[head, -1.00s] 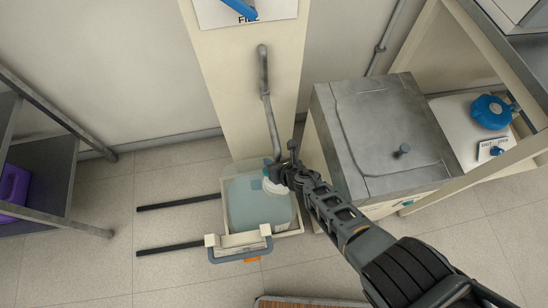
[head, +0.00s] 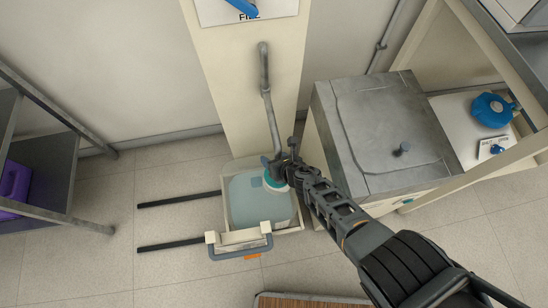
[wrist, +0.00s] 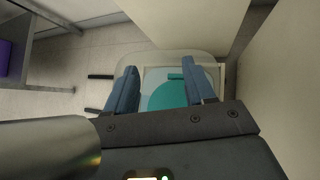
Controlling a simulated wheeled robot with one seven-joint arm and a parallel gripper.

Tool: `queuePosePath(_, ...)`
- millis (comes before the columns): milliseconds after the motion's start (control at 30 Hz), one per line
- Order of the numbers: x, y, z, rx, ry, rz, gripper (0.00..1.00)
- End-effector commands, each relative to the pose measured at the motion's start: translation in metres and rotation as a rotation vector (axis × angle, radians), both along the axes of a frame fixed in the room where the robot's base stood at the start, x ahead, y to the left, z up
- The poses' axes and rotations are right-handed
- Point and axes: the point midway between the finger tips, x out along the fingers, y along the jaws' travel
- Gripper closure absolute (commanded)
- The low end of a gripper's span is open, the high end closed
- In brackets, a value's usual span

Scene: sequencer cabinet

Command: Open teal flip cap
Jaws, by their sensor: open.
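The teal flip cap (head: 274,184) sits on a pale blue, water-filled-looking container (head: 247,203) in a cream drawer-like tray (head: 289,229) on the floor. In the wrist view the cap (wrist: 168,96) is a round teal disc with a small teal tab (wrist: 175,76) on its far edge. I cannot tell whether it is raised. My gripper (head: 276,164) is at the right side of the container, close over the cap. Its blue fingers (wrist: 159,68) are apart in the wrist view, with the cap between them in the picture. No contact can be made out.
A grey pipe (head: 270,115) comes down the cream column just behind the container. A grey-lidded cabinet (head: 390,130) stands close on the right. Two dark rails (head: 180,200) extend left of the tray. The floor on the left is open up to a shelf (head: 65,205).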

Motion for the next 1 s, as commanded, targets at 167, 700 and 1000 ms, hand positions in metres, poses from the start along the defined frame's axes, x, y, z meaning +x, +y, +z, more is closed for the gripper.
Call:
queuePosePath(167, -0.003, -0.002, 0.004, 0.0, 0.001, 0.0, 0.46)
queuePosePath(700, -0.037, -0.031, 0.046, -0.001, 0.001, -0.001, 0.46)
queuePosePath(1000, -0.044, -0.038, 0.052, 0.001, 0.0, -0.001, 0.46)
